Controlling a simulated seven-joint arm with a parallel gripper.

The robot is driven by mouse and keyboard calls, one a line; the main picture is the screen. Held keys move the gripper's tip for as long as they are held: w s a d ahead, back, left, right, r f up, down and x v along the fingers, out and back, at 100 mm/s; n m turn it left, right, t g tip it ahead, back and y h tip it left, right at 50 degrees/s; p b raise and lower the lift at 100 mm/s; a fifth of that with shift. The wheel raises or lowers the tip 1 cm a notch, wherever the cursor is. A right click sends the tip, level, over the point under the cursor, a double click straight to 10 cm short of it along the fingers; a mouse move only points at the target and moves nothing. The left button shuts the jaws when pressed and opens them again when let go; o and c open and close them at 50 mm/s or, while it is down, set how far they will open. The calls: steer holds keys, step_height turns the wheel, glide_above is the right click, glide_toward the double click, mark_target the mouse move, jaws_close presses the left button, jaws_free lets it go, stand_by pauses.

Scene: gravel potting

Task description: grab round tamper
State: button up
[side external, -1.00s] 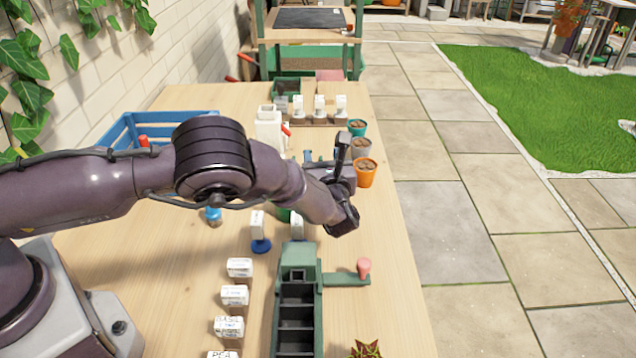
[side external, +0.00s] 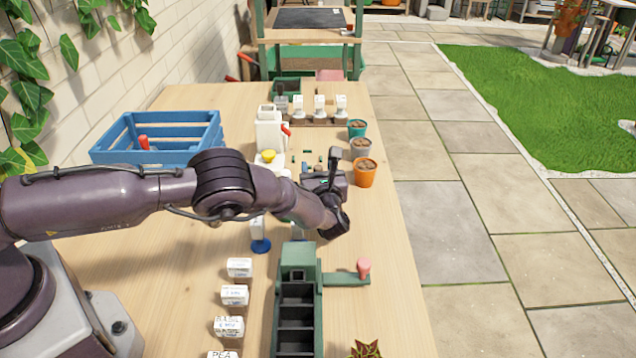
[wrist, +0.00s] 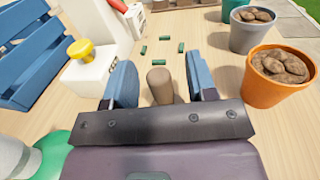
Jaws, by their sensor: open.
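A brown wooden cylinder, which looks like the handle of the round tamper (wrist: 160,84), stands between the two blue fingers of my gripper (wrist: 160,70) in the wrist view. The fingers are open, with a gap visible on both sides of the handle. The tamper's lower part is hidden behind the dark gripper body. In the side view my gripper (side external: 325,188) is low over the middle of the bench, left of the orange pot, and my arm covers most of the tamper.
The orange pot (wrist: 278,75) and grey pot (wrist: 252,30) stand close on the right. A white box with a yellow knob (wrist: 88,68) and a blue crate (wrist: 30,50) are on the left. Several small green pieces (wrist: 165,38) lie ahead. A green compartment tray (side external: 297,300) stands nearer the camera.

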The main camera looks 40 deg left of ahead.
jaws_close()
